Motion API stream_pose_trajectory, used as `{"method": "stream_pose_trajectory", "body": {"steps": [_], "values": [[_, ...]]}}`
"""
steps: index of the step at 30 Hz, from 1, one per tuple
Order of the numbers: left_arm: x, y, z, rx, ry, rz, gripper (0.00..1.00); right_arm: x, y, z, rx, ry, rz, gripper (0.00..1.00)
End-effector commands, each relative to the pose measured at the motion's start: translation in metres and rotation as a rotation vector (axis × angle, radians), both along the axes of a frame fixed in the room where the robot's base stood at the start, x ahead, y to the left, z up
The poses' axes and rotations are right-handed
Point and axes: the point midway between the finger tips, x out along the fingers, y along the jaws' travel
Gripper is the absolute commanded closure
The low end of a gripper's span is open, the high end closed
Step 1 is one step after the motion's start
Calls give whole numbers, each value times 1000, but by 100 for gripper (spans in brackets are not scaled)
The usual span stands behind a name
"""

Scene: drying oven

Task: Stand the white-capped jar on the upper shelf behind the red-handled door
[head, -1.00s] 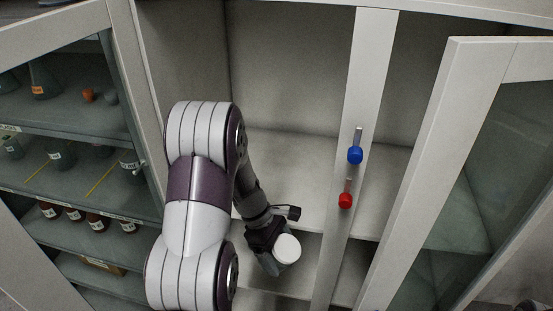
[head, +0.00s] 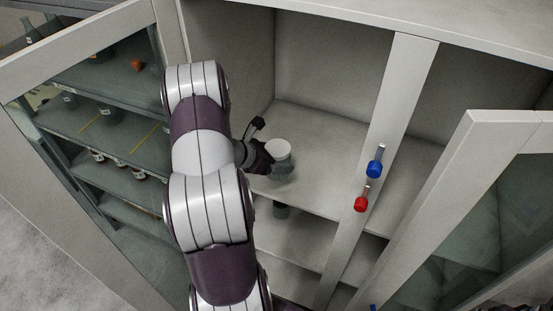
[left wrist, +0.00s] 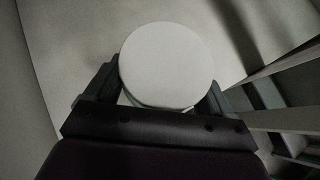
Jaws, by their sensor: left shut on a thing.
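The white-capped jar (head: 278,149) is in my left gripper (head: 268,158), which is shut around its sides. In the head view the jar appears upright above the upper shelf (head: 330,150), towards its left front. I cannot tell whether its base touches the shelf. In the left wrist view the round white cap (left wrist: 167,65) sits between the two fingers and hides most of the jar's body. The red handle (head: 361,203) is on the pale upright right of the jar, below a blue handle (head: 375,166). My right gripper is not in view.
The upper shelf is bare around and right of the jar. A small dark object (head: 281,211) shows below its front edge. A glass-panelled door (head: 475,170) stands at the right. Shelves (head: 100,130) with bottles and flasks show through glass at the left.

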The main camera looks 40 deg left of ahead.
Motion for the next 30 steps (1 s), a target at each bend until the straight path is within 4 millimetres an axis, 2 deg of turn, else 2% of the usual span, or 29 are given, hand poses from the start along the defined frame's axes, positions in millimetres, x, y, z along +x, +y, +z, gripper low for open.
{"method": "stream_pose_trajectory", "body": {"steps": [3, 10, 20, 21, 22, 30], "values": [[3, 10, -7, -2, 1, -1, 68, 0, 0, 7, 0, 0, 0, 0], [3, 11, -43, -2, 0, -2, 68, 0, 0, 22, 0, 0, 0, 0], [3, 11, -51, 1, 0, -3, 68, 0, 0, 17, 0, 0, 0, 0], [3, 11, -50, 0, 0, -3, 7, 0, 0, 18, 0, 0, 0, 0], [3, 11, -49, 0, 0, -3, 0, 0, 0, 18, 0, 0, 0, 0], [3, 10, -45, 0, 0, -3, 0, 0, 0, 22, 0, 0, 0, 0]]}}
